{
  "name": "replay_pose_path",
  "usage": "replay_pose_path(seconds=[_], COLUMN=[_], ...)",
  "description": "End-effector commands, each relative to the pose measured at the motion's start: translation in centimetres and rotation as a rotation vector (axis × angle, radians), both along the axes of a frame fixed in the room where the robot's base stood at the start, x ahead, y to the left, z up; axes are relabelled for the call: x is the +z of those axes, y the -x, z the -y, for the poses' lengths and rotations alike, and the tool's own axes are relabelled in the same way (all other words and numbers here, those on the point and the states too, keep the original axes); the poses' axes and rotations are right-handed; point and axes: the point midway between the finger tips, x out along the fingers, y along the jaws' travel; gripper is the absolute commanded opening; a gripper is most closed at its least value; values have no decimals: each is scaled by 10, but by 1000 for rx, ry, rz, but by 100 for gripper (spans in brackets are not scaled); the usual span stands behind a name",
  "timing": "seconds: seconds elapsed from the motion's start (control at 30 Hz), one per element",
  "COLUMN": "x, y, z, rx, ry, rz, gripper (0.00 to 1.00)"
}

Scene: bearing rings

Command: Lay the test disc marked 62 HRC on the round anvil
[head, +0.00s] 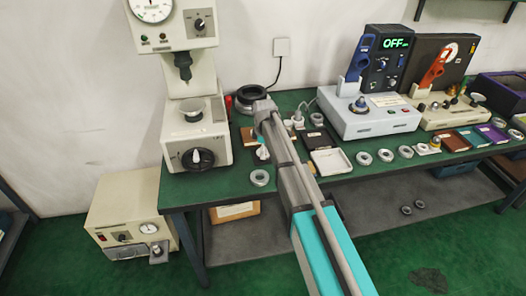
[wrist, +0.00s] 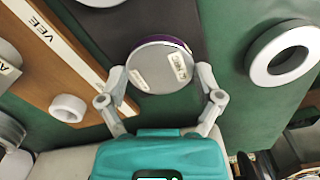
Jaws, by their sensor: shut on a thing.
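My gripper (wrist: 160,82) is shut on a round grey test disc (wrist: 150,75) with a purple edge. The disc has small pale labels, too blurred to read for certain. It shows over a dark mat; whether it touches the mat I cannot tell. In the head view my gripper (head: 262,150) hangs over the bench just right of the hardness tester (head: 195,145), and the disc is hidden there. The tester's round anvil (head: 193,114) is a pale cup-like top under the dark indenter (head: 183,68), with a clear gap between them.
In the wrist view a wooden board (wrist: 75,95) marked VEE lies left with metal pieces, and a grey ring (wrist: 284,53) lies right. In the head view a ring (head: 260,178) lies near the bench's front edge, and a white tray (head: 331,172) and instruments stand right.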

Motion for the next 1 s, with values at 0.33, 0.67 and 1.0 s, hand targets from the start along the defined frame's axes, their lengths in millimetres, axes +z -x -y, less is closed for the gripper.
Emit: replay_pose_path(seconds=[0.33,0.67,1.0], x=[-2,-1,14], y=[0,0,0], z=[0,0,0], rx=[0,0,0], ry=[0,0,0], rz=[0,0,0], gripper=[100,100,100])
